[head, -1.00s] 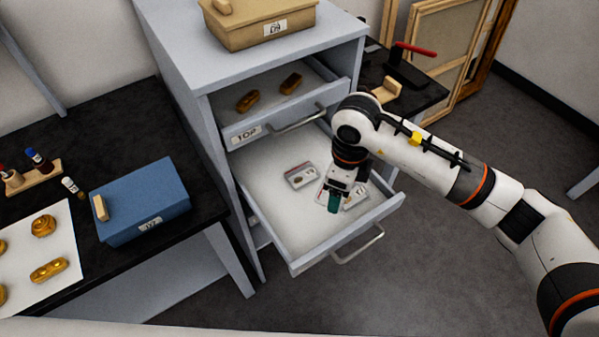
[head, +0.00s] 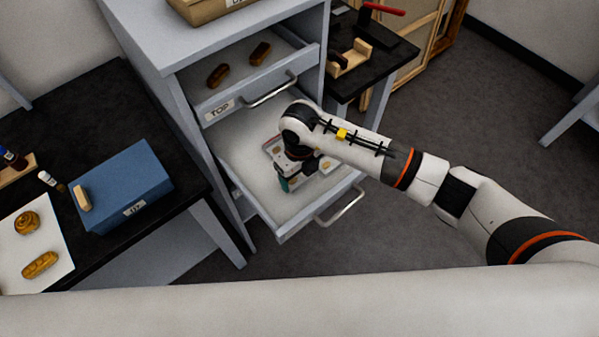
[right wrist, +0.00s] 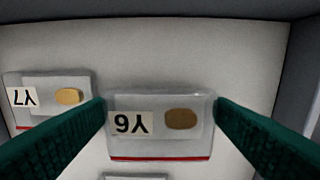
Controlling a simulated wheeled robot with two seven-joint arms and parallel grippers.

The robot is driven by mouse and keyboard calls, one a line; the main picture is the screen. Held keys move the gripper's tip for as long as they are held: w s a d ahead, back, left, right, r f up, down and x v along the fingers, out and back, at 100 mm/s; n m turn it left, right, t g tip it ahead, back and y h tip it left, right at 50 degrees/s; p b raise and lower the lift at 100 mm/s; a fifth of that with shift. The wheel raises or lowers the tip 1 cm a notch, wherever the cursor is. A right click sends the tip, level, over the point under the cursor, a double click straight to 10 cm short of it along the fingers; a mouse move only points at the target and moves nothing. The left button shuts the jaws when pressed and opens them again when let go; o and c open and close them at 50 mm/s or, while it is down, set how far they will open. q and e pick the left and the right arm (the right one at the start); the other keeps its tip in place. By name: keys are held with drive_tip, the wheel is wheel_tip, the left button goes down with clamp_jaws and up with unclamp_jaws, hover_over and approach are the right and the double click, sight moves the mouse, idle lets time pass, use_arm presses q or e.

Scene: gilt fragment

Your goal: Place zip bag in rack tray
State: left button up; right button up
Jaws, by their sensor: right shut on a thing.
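My right gripper (head: 287,182) reaches down into the open lower drawer (head: 240,160) of the grey cabinet. In the right wrist view its green fingers (right wrist: 160,112) are shut on the two sides of a clear zip bag (right wrist: 181,120). This bag has a white label reading Y6 upside down, a brown oval piece inside and a red line along one edge. A second zip bag (right wrist: 68,97), labelled Y7 with a golden piece, lies to its left on the drawer floor. A third bag edge shows below. No separate rack tray can be made out. My left gripper is out of view.
The upper drawer (head: 221,110), marked TOP, is partly open above and holds two brown pieces. A blue box (head: 125,185) stands on the black table at left. A black side table with a red-handled tool (head: 384,9) is behind. Open floor lies to the right.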

sight(300, 177)
drive_tip(key=shift+f, duration=0.7)
drive_tip(key=shift+f, duration=0.15)
drive_tip(key=o, duration=0.7)
drive_tip(key=shift+r, duration=0.4)
wheel_tip(300, 177, up, 12)
drive_tip(key=shift+f+b, duration=0.2)
drive_tip(key=shift+b, duration=1)
